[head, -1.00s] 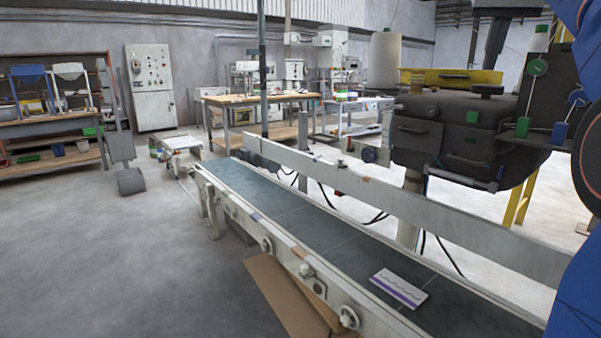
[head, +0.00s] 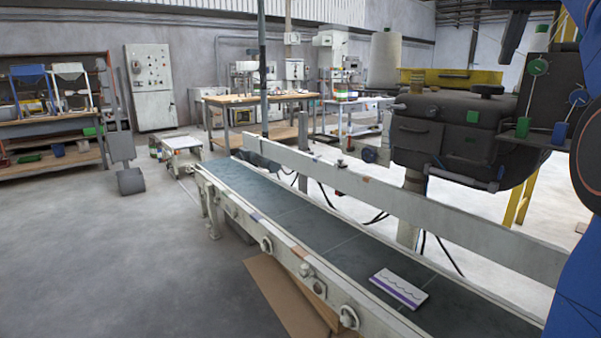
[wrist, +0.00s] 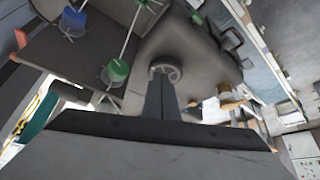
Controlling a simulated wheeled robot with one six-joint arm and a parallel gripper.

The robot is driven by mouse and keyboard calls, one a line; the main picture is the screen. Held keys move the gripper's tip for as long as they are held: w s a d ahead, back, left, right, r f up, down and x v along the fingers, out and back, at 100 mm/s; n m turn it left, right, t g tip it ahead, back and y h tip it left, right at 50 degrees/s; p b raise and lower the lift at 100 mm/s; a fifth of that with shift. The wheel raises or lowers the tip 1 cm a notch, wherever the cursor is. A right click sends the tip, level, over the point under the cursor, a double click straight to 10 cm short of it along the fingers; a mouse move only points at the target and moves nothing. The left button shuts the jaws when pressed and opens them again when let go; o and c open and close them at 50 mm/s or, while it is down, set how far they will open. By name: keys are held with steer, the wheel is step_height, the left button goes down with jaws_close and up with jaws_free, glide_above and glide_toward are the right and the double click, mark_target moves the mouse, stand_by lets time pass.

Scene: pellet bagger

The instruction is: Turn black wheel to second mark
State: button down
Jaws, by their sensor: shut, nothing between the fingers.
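The black wheel (head: 488,90) is a small round handwheel on top of the dark machine body (head: 450,125) at the right of the head view. In the wrist view the wheel (wrist: 166,67) shows as a dark grey ring just beyond my fingertips. My gripper (head: 508,58) points down near the top right of the head view, above the wheel, with a gap between them. In the wrist view my gripper (wrist: 160,85) is shut and empty, and its fingers hide the near part of the wheel. I cannot make out any marks around the wheel.
A green knob (head: 538,67) and a blue knob (head: 578,97) on rods stand right of the wheel. The conveyor (head: 330,235) with a white and purple packet (head: 398,289) runs in front.

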steer(key=shift+f, duration=3.1)
steer(key=shift+w, duration=0.15)
steer(key=shift+w+a, duration=0.25)
steer(key=shift+a, duration=0.35)
steer(key=shift+w+a, duration=0.2)
steer(key=shift+a, duration=0.45)
steer(key=shift+s+a, duration=0.15)
steer(key=shift+s, duration=0.2)
step_height(320, 180, up, 6)
